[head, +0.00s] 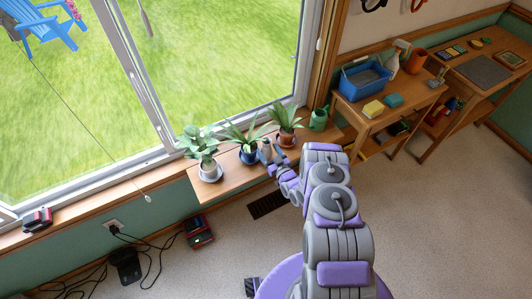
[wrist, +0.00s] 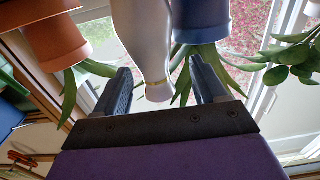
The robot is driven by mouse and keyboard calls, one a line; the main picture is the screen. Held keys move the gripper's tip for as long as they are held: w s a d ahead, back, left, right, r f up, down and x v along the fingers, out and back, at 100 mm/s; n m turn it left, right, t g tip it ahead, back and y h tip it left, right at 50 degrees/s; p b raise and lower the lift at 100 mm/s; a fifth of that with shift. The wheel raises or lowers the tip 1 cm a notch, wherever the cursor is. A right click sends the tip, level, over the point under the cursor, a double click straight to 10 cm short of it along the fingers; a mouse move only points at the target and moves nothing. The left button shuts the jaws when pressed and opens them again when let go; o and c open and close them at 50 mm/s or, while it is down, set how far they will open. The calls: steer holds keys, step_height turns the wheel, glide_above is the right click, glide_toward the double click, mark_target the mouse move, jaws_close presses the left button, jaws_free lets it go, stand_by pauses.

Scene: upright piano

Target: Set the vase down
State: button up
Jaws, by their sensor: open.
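A pale, slim-necked vase (wrist: 147,30) shows in the wrist view, where the picture is turned upside down. Its narrow neck and gold band lie between the two fingers of my gripper (wrist: 159,68), with a gap on each side. My gripper is open and not clasping the vase. In the head view, the vase (head: 266,146) shows as a small grey shape, partly hidden by my gripper (head: 269,157), at the wooden sill shelf (head: 236,178). It appears upright between the blue pot and the terracotta pot. Its base contact is hidden.
A blue potted plant (head: 248,154) and a terracotta potted plant (head: 286,136) flank the vase closely. A white potted plant (head: 209,170) stands farther left, a green watering can (head: 318,119) right. The window is behind. Cables (head: 143,262) lie on the floor at left.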

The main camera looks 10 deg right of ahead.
mark_target(265, 143)
steer(key=x, duration=0.1)
steer(key=b+x, duration=0.1)
steer(key=x, duration=0.1)
steer(key=b+x, duration=0.1)
steer(key=x, duration=0.1)
steer(key=shift+w+d, duration=0.1)
steer(key=shift+d, duration=0.3)
steer(key=shift+w+a+r, duration=0.1)
steer(key=shift+w+a, duration=0.05)
steer(key=c, duration=1.2)
